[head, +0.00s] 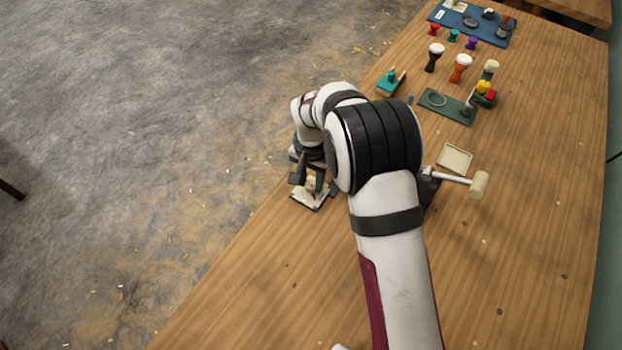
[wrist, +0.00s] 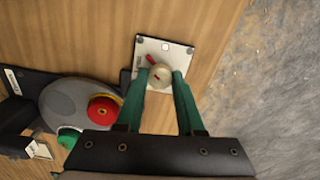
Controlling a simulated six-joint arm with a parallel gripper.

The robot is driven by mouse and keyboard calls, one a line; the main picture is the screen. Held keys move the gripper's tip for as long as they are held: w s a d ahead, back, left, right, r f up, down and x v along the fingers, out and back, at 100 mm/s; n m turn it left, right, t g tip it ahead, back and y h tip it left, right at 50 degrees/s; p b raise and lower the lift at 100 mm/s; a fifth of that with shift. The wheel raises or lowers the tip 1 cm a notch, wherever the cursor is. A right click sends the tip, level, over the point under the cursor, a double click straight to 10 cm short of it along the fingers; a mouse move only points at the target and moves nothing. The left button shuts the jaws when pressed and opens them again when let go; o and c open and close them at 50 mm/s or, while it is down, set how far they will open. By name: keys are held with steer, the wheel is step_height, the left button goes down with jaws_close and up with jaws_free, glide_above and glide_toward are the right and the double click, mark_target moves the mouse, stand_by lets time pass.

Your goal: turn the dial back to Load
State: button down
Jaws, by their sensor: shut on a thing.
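The dial is a pale round knob (wrist: 160,76) with a small red mark on its top and a red pointer (wrist: 152,60) at its upper left. It sits on a whitish square plate (wrist: 186,48) with screws at its corners. My gripper (wrist: 160,80) has green fingers, one on each side of the knob, and is shut on it. In the head view the plate (head: 305,202) lies near the table's left edge, under my gripper (head: 318,182). My arm and gripper hide much of it there. The plate's lettering is too small to read.
In the wrist view a grey rounded device (wrist: 65,100) with a red knob (wrist: 103,110) and a green button (wrist: 68,136) stands left of the plate. In the head view a mallet (head: 478,184) and a cream tray (head: 455,157) lie right of my arm. Small drums (head: 461,68) stand farther back.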

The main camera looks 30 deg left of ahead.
mark_target(311, 183)
steer(key=n, duration=0.3)
steer(key=shift+n, duration=2.1)
steer(key=c, duration=0.5)
jaws_free()
step_height(311, 183, up, 16)
steer(key=shift+f, duration=0.1)
